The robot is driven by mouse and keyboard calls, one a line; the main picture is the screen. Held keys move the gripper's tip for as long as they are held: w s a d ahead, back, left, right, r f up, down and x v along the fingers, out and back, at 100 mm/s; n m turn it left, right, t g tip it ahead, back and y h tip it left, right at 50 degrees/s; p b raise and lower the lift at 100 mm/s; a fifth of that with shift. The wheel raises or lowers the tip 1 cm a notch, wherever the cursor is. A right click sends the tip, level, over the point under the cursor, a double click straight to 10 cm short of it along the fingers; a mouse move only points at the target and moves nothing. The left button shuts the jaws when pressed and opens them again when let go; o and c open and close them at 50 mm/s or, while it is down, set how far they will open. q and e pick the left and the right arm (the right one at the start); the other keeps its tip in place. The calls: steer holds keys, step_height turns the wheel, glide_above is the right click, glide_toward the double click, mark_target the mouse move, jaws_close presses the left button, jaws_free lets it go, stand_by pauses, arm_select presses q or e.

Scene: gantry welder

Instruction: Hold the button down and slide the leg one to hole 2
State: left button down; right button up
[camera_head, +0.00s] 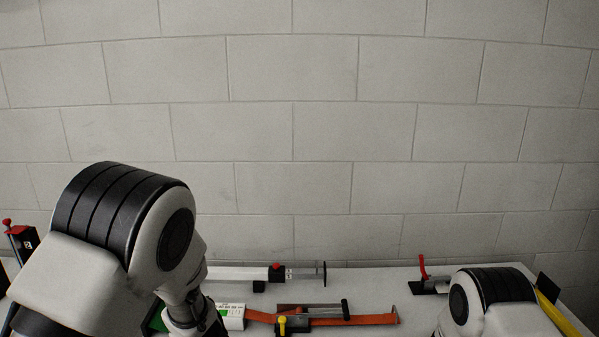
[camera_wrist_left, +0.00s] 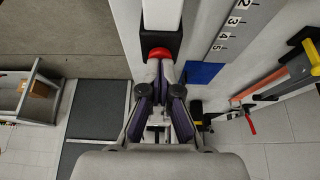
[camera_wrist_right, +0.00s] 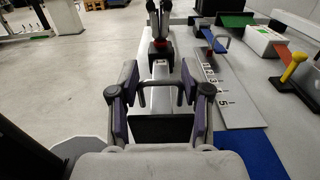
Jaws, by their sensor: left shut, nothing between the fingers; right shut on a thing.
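Leg one is a pale square tube running along the near edge, with a black collar (camera_wrist_right: 161,56) and a red button (camera_wrist_left: 160,53). My left gripper (camera_wrist_left: 161,68) is shut and empty, its tips at the button and seemingly touching it. My right gripper (camera_wrist_right: 155,86) is shut on the leg's thin grey handle bar, in front of the black end plate (camera_wrist_right: 160,130). Leg one's holes cannot be told apart. In the head view, both grippers are out of frame.
A second leg (camera_head: 240,273) with a red button lies at the back. A yellow-handled clamp (camera_head: 282,325), orange strap (camera_head: 375,320) and white-and-green box (camera_head: 231,316) lie between. A red-handled clamp (camera_head: 424,272) stands back right. A blue patch (camera_wrist_right: 250,155) adjoins the scale.

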steer(key=shift+d, duration=0.15)
arm_select(q)
steer(key=shift+f, duration=0.1)
arm_select(e)
steer(key=shift+d, duration=1.75)
arm_select(q)
steer(key=shift+r, duration=3.05)
steer(key=v, duration=1.2)
